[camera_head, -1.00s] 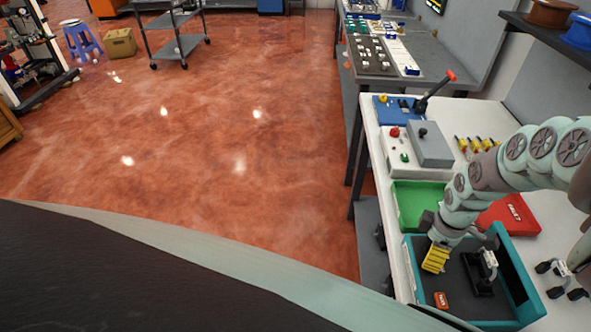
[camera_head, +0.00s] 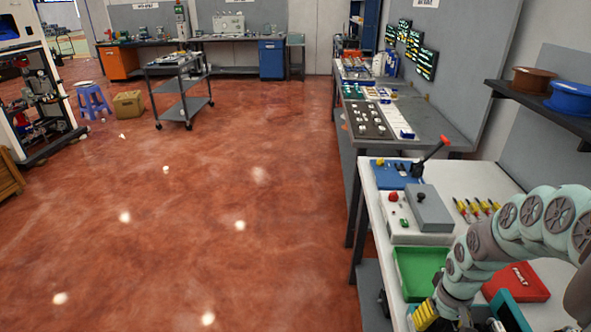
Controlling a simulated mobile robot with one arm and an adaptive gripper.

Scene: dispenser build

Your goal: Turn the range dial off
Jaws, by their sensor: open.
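I cannot tell for sure which part is the range dial. A white and grey control box (camera_head: 428,208) on the near bench has a dark knob (camera_head: 420,197) on its grey part and a red button (camera_head: 394,196). A dark panel with several pale knobs (camera_head: 367,119) lies on the farther bench. My gripper (camera_head: 425,315) is at the bottom right edge, with a yellow ridged finger showing. It is open, in front of the green tray and apart from the control box. Its lower part is cut off by the frame.
A blue box (camera_head: 398,173) with a red-tipped lever (camera_head: 433,154) stands behind the control box. Several yellow-handled tools (camera_head: 475,208), a green tray (camera_head: 418,270) and a red case (camera_head: 517,281) are on the near bench (camera_head: 490,178). The red floor (camera_head: 230,200) left of it is open.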

